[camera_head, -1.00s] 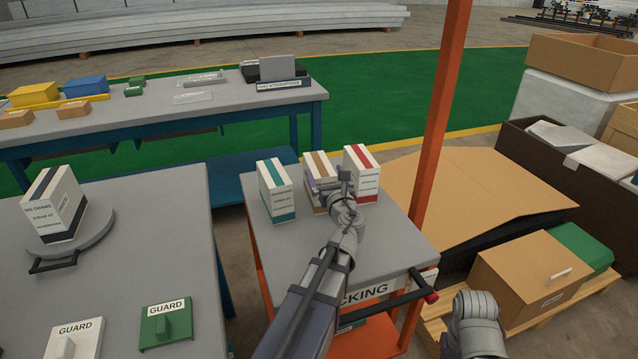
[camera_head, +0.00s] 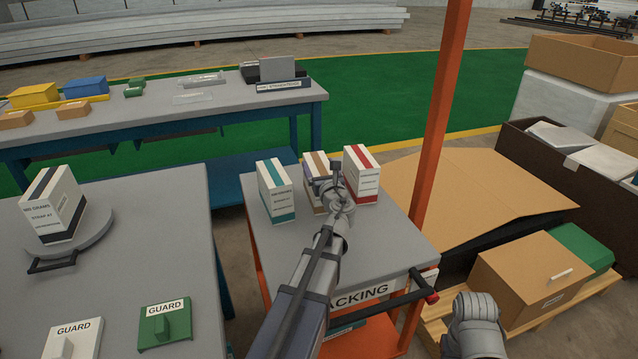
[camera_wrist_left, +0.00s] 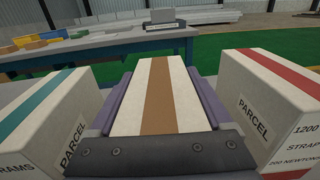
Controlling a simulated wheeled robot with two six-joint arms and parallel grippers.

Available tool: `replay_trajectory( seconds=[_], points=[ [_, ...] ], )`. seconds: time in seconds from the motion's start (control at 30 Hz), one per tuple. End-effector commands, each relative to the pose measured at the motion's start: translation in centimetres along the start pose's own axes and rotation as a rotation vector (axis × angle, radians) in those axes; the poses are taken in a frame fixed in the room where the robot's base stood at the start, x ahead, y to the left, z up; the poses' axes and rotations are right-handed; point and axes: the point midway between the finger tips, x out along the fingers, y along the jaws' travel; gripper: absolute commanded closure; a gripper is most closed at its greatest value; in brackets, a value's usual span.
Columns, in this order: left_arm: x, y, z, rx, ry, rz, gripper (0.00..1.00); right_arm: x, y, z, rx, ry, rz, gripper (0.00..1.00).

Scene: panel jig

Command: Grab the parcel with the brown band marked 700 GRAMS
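The parcel with the brown band (camera_head: 316,178) stands upright on the packing table (camera_head: 385,240), between two other parcels. The left wrist view shows its white top with the brown band (camera_wrist_left: 160,95) in the middle; its marked front is hidden there. My left gripper (camera_head: 322,185) is at this parcel, its purple fingers spread one along each side. I see no clear sign that they press on it. The teal-banded parcel (camera_head: 277,190) stands to the left and the red-banded parcel (camera_head: 361,174) close to the right.
An orange post (camera_head: 445,110) rises at the table's right side. Another parcel (camera_head: 53,205) stands on a round plate on the grey bench (camera_head: 150,220) at left, with two GUARD blocks nearby. Cartons (camera_head: 535,275) stand at right. The packing table's front half is clear.

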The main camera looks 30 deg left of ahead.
Motion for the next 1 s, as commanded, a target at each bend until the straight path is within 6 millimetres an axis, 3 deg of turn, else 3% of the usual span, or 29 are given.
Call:
replay_trajectory(
  seconds=[0.07, 0.7, 1.0],
  points=[
    [-0.01, -0.01, 0.00, 0.000, 0.000, 0.000, 0.27, 0.00, 0.00, 0.00, 0.000, 0.000, 0.000, 0.50],
    [-0.03, 0.00, 0.00, 0.000, 0.000, 0.000, 0.99, 0.00, 0.00, 0.00, 0.000, 0.000, 0.000, 0.50],
    [-0.03, -0.01, 0.03, 0.001, -0.001, 0.000, 1.00, -0.02, 0.00, 0.00, 0.000, 0.000, 0.000, 0.50]
  ],
)
